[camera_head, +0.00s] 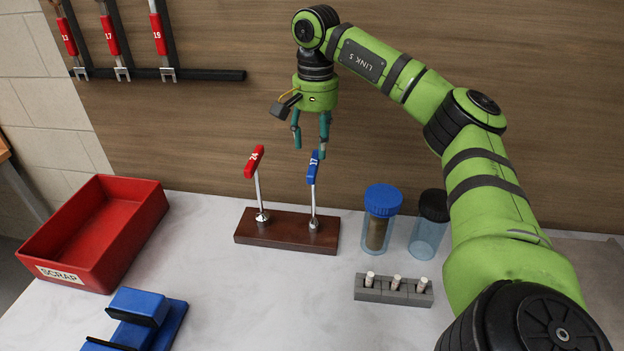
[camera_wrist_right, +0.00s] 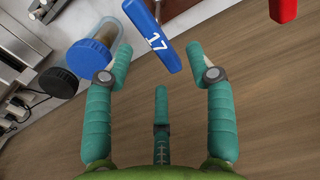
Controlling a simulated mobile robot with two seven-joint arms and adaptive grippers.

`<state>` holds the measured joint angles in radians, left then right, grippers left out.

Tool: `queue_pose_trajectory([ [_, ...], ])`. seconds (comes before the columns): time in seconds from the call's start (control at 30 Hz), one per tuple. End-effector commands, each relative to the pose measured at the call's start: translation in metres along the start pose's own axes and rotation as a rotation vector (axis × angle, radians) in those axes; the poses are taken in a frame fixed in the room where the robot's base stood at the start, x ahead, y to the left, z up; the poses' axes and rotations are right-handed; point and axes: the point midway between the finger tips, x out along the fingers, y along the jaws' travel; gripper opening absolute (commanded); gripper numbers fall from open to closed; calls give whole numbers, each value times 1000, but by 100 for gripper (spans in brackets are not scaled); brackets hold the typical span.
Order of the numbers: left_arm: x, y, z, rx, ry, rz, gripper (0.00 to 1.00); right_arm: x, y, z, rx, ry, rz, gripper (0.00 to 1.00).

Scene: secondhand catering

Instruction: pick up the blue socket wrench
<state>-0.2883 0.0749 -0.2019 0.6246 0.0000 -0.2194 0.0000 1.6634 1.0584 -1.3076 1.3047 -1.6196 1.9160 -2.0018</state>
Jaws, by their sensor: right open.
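The blue socket wrench (camera_head: 313,170) stands upright in a dark wooden stand (camera_head: 285,236), its blue handle marked 17 on top. A red-handled wrench (camera_head: 254,163) marked 24 stands to its left in the same stand. My right gripper (camera_head: 310,150) points down just above the blue handle, open and empty. In the right wrist view the blue handle (camera_wrist_right: 152,38) lies between and beyond the spread fingertips of the gripper (camera_wrist_right: 160,52); I see no clear contact. The red handle (camera_wrist_right: 284,8) is at the top right there. My left gripper is not in view.
A blue-lidded jar (camera_head: 382,202) and a black-lidded jar (camera_head: 432,208) stand right of the stand. A grey block with pegs (camera_head: 394,291) is in front. A red scrap bin (camera_head: 95,232) and a blue block (camera_head: 138,308) are left. A wooden wall panel (camera_head: 210,130) stands behind.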

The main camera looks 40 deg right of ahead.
Motion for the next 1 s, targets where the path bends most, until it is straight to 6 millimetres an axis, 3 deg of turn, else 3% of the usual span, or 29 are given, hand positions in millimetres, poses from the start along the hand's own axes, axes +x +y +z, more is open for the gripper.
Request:
queue_pose_trajectory([
  [0.4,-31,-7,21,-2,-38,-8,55,41,3,1,0,-2,4,56],
  [0.6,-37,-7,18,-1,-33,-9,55,67,3,1,1,-1,0,56],
  [0.83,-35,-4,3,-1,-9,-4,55,70,2,1,1,0,-2,56],
  [0.87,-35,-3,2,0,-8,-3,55,70,2,1,1,0,-2,52],
  [0.9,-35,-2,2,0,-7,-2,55,70,2,1,1,0,-2,36],
  [1.0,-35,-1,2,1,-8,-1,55,70,2,1,1,0,-2,0],
])
